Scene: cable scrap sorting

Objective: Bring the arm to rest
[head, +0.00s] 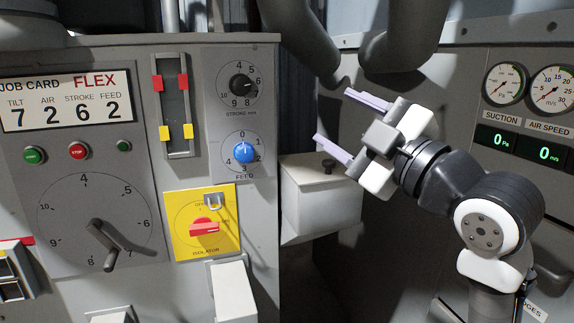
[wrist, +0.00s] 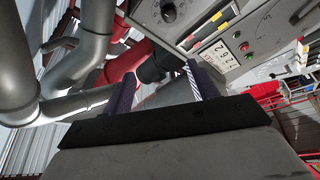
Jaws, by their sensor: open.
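My gripper (head: 340,124) is open and empty in the head view. It is held in the air right of the control panel (head: 262,90), with its two pale purple fingers apart and pointing left. My arm reaches in from the lower right. The fingers also show in the wrist view (wrist: 160,88), apart with nothing between them. In the head view the gripper appears in front of the grey back wall and near a grey box (head: 318,200). I cannot tell the exact gap to either.
The panel carries a yellow isolator with a red handle (head: 204,227), a blue feed knob (head: 243,153), a stroke knob (head: 241,84) and a large tilt dial with a crank (head: 100,238). Grey pipes (head: 405,45) hang above the gripper. Gauges (head: 504,84) sit at the right.

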